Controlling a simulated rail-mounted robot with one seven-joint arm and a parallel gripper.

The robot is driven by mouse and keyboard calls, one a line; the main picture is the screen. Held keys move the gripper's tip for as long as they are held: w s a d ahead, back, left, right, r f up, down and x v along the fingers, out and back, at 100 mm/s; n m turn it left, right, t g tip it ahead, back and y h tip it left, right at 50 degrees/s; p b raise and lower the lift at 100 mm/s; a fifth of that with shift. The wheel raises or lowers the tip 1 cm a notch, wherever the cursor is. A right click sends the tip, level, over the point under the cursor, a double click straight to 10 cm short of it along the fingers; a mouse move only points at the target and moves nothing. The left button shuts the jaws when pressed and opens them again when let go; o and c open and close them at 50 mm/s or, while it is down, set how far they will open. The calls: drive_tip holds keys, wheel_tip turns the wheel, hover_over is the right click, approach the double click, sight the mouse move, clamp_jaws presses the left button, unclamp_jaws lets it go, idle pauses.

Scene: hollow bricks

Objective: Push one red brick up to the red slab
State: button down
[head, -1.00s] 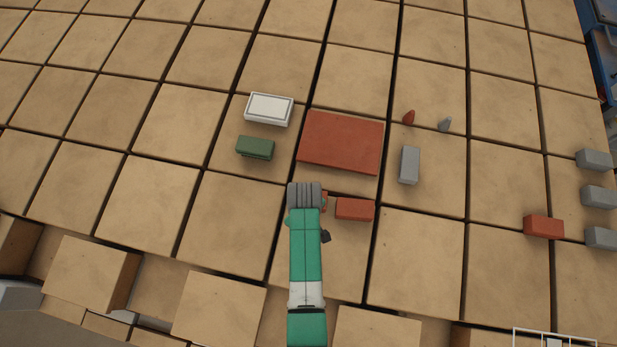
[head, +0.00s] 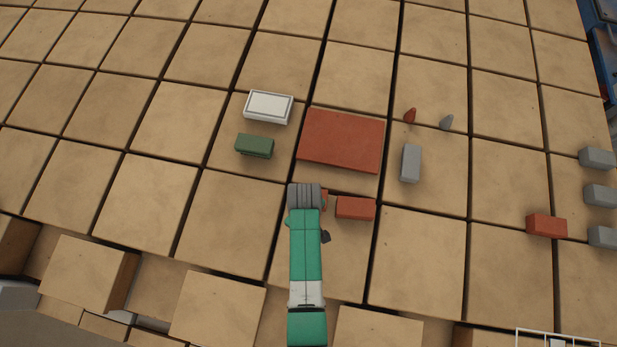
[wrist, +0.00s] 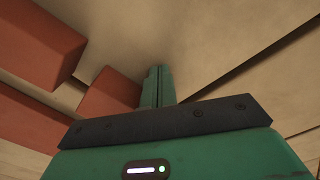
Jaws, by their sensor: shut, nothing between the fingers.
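The red slab (head: 341,141) lies flat on the tiled blocks, and part of it shows at the lower left of the wrist view (wrist: 25,122). One red brick (head: 355,208) lies just below the slab; it appears to be the one at the wrist view's upper left (wrist: 38,42). Another red brick (head: 325,200) is mostly hidden by my arm in the head view. In the wrist view it (wrist: 110,93) is close beside my gripper (wrist: 157,72); I cannot tell if they touch. My gripper is shut and empty; my arm hides its fingertips in the head view.
A third red brick (head: 546,225) lies far right near several grey bricks (head: 597,158). A grey brick (head: 411,163), a small red piece (head: 410,116) and a small grey piece (head: 447,122) are right of the slab. A green brick (head: 255,146) and a white box (head: 269,107) are left.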

drive_tip(key=shift+r+p, duration=0.2)
drive_tip(key=shift+p, duration=0.2)
drive_tip(key=shift+f, duration=0.1)
drive_tip(key=shift+w+b, duration=0.4)
drive_tip(key=shift+w, duration=0.05)
drive_tip(key=shift+w+d+f+b, duration=0.1)
drive_tip(key=shift+w+d+b, duration=0.15)
drive_tip(key=shift+w+b, duration=1.1)
drive_tip(key=shift+w+d+r+b, duration=0.1)
drive_tip(key=shift+w+d+b, duration=0.2)
drive_tip(key=shift+w+b, duration=1)
drive_tip(key=shift+w+d+f+b, duration=0.1)
drive_tip(key=shift+w+d+b, duration=0.15)
drive_tip(key=shift+w+b, duration=1.1)
drive_tip(key=shift+w+d, duration=0.1)
drive_tip(key=shift+w, duration=0.9)
drive_tip(key=shift+s+r+p, duration=0.3)
drive_tip(key=shift+s+p, duration=0.25)
drive_tip(key=shift+p, duration=0.05)
drive_tip(key=shift+s+f, duration=0.15)
drive_tip(key=shift+s, duration=0.05)
wheel_tip(320, 180, up, 8)
drive_tip(key=p, duration=0.8)
